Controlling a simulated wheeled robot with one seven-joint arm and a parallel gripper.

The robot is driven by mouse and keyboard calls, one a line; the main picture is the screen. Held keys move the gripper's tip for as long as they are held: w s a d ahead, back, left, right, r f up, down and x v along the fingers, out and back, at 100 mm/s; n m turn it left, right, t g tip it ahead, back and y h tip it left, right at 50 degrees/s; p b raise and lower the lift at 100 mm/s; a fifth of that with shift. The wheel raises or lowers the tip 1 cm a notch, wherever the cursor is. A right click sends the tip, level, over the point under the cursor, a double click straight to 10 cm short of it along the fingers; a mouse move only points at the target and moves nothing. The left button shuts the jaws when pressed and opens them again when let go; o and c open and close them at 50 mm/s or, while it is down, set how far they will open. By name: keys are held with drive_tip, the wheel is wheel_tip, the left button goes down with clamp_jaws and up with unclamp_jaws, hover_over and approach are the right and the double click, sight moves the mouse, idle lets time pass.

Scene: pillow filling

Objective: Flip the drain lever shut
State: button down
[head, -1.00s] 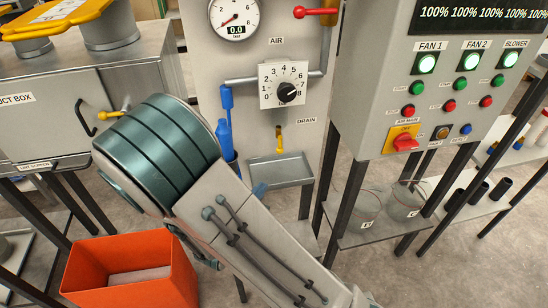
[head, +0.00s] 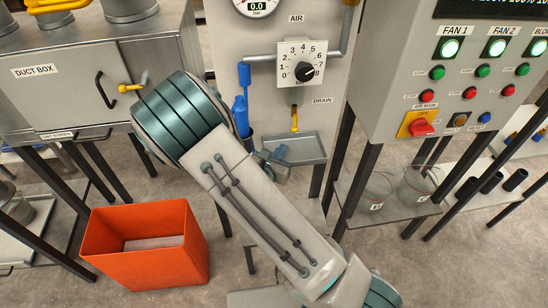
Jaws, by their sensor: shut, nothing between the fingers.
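The drain lever (head: 294,119) is small and yellow. It hangs straight down on the grey panel, left of the DRAIN label (head: 322,100) and above a grey metal tray (head: 308,148). My arm's large teal joint and pale link fill the middle of the head view, left of and below the lever. A small grey-blue part of my arm shows by the tray's left end, below the lever and apart from it in the picture.
A numbered dial (head: 308,70) sits above the lever, and a blue tool (head: 241,110) hangs to its left. An orange bin (head: 146,250) stands on the floor at left. The button box (head: 440,90) and a shelf with clear containers (head: 418,185) are at right.

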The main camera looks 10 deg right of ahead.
sight(295, 123)
drive_tip(key=shift+w+d+r+p, duration=0.1)
drive_tip(key=shift+w+d+p, duration=0.15)
drive_tip(key=shift+w+d, duration=0.4)
drive_tip(key=shift+w+d+r+p, duration=0.1)
drive_tip(key=shift+w+d+p, duration=0.25)
drive_tip(key=shift+w, duration=0.55)
drive_tip(key=shift+w+d+r+p, duration=0.1)
drive_tip(key=shift+w+d+p, duration=0.05)
drive_tip(key=shift+w+d, duration=0.5)
